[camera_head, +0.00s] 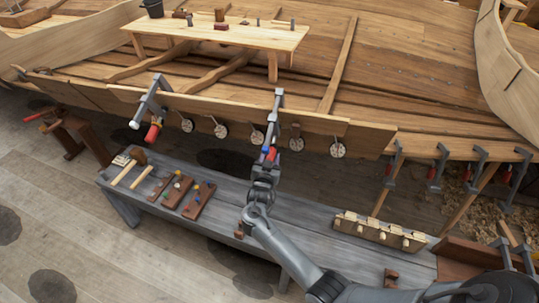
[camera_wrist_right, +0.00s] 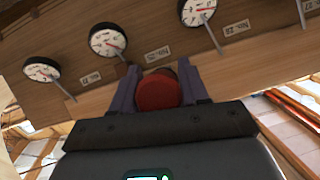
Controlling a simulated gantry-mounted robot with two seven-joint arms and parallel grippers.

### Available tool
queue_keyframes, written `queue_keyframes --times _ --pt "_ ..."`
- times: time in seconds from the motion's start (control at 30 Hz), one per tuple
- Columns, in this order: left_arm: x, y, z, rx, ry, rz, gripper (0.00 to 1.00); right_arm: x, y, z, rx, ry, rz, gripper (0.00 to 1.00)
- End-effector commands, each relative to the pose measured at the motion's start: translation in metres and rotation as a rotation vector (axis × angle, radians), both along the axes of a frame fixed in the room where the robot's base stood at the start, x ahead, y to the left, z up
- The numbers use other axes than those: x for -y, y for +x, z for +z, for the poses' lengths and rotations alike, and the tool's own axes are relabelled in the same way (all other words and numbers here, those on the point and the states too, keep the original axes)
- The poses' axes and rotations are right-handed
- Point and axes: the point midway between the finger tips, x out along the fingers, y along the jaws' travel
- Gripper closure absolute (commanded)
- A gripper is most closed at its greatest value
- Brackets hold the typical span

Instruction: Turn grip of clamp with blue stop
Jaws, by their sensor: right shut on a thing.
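A grey metal clamp (camera_head: 277,112) hangs over the plank edge of the hull at the middle of the head view. A small blue spot, its stop (camera_head: 266,152), and a bit of its red grip (camera_head: 272,154) show at its lower end. My right gripper (camera_head: 267,163) reaches up to it from below. In the right wrist view the round red grip (camera_wrist_right: 158,92) sits between the two fingers of my right gripper (camera_wrist_right: 158,86), which are shut on it. The blue stop is not visible there. My left gripper is not in view.
Another clamp (camera_head: 151,103) with a red grip and white stop hangs to the left. Round dials (camera_head: 338,150) line the plank. The grey bench (camera_head: 235,205) below holds tools and a wooden rack (camera_head: 380,231). More clamps (camera_head: 437,167) hang at the right.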

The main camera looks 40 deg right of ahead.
Motion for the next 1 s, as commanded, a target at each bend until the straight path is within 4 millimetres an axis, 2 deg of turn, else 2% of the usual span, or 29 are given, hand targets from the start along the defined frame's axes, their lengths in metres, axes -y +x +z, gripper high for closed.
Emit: queue_keyframes --times 0.4,0.93,0.97,1.0 --pt "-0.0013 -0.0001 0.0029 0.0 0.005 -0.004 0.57 0.0009 -0.0006 0.0003 -0.153 -0.1 -0.072 0.86" --pt "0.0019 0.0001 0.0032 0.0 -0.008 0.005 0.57 0.0011 -0.0007 0.0004 -0.173 -0.113 -0.081 0.86" --pt "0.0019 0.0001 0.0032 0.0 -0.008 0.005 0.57 0.0011 -0.0008 0.0004 -0.173 -0.113 -0.081 0.53" --pt "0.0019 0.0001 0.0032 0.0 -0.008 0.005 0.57 0.0011 -0.0008 0.0004 -0.173 -0.113 -0.081 0.47"
